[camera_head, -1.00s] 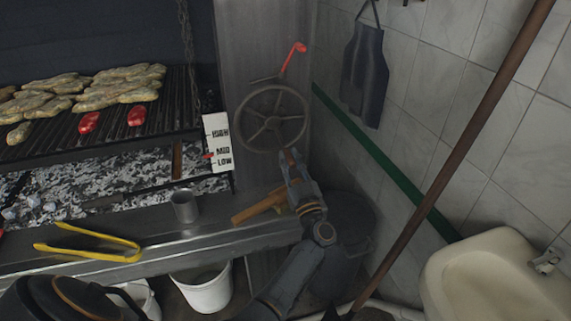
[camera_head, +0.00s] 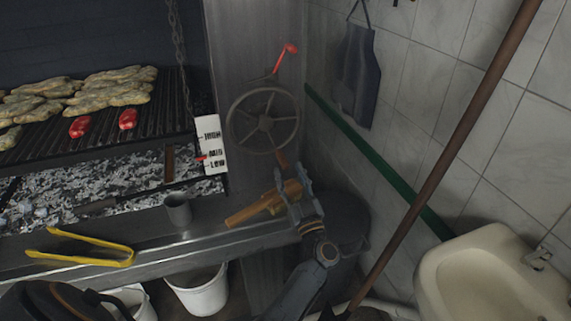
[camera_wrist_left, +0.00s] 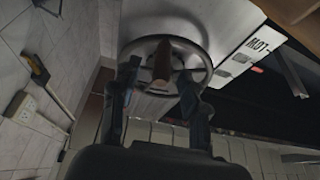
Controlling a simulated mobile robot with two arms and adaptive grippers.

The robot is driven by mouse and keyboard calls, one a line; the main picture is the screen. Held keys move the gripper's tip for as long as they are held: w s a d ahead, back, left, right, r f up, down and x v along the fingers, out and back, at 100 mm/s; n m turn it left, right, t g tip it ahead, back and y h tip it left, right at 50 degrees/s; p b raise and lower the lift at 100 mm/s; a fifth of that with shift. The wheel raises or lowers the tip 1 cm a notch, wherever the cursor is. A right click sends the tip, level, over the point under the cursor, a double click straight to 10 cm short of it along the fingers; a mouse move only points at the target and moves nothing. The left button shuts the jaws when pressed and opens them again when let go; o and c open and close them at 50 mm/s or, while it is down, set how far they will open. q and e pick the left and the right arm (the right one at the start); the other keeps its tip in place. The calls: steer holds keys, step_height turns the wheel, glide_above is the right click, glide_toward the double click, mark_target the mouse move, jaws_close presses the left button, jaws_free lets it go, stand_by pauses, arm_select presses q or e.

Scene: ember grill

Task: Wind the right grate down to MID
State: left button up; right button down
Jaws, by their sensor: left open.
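The hand wheel (camera_head: 236,128) is mounted on the metal panel right of the grill. Its brown handle (camera_head: 281,158) sticks out at the lower right of the rim. My left gripper (camera_head: 291,177) is open just below and in front of the handle. In the left wrist view, the handle (camera_wrist_left: 162,62) shows between the spread fingers (camera_wrist_left: 160,82), and contact is not visible. The grate (camera_head: 160,115) holds food above the coals. The white scale (camera_head: 212,128) reads HIGH, MID and LOW; its red pointer (camera_head: 201,158) is near MID. My right gripper is not in view.
A metal cup (camera_head: 178,211), yellow tongs (camera_head: 85,247) and a wooden-handled thing (camera_head: 250,211) lie on the front ledge. A white bucket (camera_head: 200,292) stands below. A brown pole (camera_head: 440,165) and a sink (camera_head: 490,270) are at the right.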

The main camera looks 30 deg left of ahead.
arm_select(q)
steer(key=v, duration=0.2)
steer(key=shift+s+d+f, duration=0.15)
steer(key=shift+s+d, duration=0.1)
steer(key=shift+c, duration=0.3)
stand_by(1.6)
